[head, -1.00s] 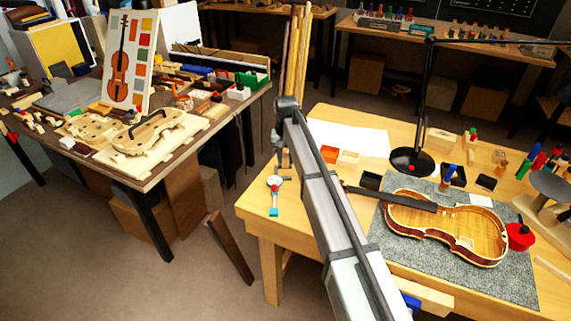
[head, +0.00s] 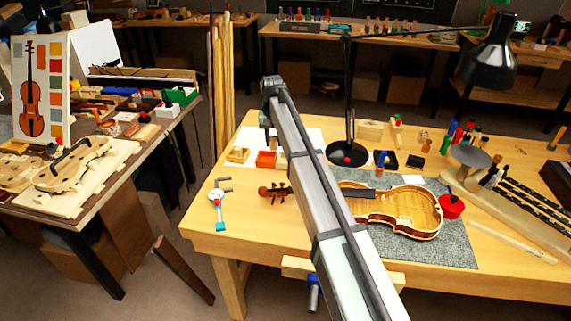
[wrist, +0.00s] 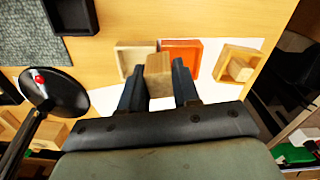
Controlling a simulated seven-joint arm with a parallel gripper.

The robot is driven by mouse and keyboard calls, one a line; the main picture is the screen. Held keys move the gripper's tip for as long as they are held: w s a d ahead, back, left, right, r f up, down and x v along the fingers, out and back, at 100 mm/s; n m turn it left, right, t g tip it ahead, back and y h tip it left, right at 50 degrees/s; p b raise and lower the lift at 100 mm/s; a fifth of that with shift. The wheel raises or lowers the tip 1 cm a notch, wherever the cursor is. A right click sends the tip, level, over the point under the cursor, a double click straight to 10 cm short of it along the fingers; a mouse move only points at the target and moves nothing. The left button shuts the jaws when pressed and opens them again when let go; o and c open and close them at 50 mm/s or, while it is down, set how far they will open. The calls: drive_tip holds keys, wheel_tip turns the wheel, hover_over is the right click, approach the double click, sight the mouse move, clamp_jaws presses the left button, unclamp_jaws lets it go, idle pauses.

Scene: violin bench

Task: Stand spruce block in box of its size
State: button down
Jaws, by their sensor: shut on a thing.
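My gripper (wrist: 158,72) is shut on a wooden block (wrist: 159,80), whose square end shows between the two dark fingers in the wrist view. Three small open boxes lie beyond it: a pale wood box (wrist: 124,62), an orange-red box (wrist: 198,45) and a yellowish wood box (wrist: 224,62) with a small wooden block (wrist: 240,69) inside. The held block overlaps the gap between the pale and orange-red boxes in the picture; its height above them is unclear. In the head view the orange-red box (head: 265,160) and yellowish box (head: 238,156) show; my arm partly hides the pale one.
A black lamp base (head: 347,154) stands right of the boxes. Dark boxes (head: 414,161) are near it. A violin body (head: 400,212) lies on a grey mat (head: 450,245). A gauge-like tool (head: 217,200) lies left on the bench, with bare wood around it.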

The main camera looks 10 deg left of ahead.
drive_tip(key=w+d+m, duration=0.1)
drive_tip(key=w+d, duration=0.3)
drive_tip(key=d, duration=0.1)
drive_tip(key=shift+m, duration=0.6)
drive_tip(key=shift+w+a+f, duration=0.1)
drive_tip(key=shift+a+f, duration=0.05)
drive_tip(key=shift+f, duration=1.45)
drive_tip(key=shift+w+a+f, duration=0.1)
drive_tip(key=shift+f, duration=1.5)
drive_tip(key=shift+w+a+f, duration=0.1)
drive_tip(key=shift+a+f, duration=0.05)
drive_tip(key=shift+f, duration=1.45)
drive_tip(key=shift+f, duration=0.15)
drive_tip(key=c, duration=1.1)
unclamp_jaws()
wheel_tip(320, 180, up, 12)
drive_tip(key=shift+r, duration=0.2)
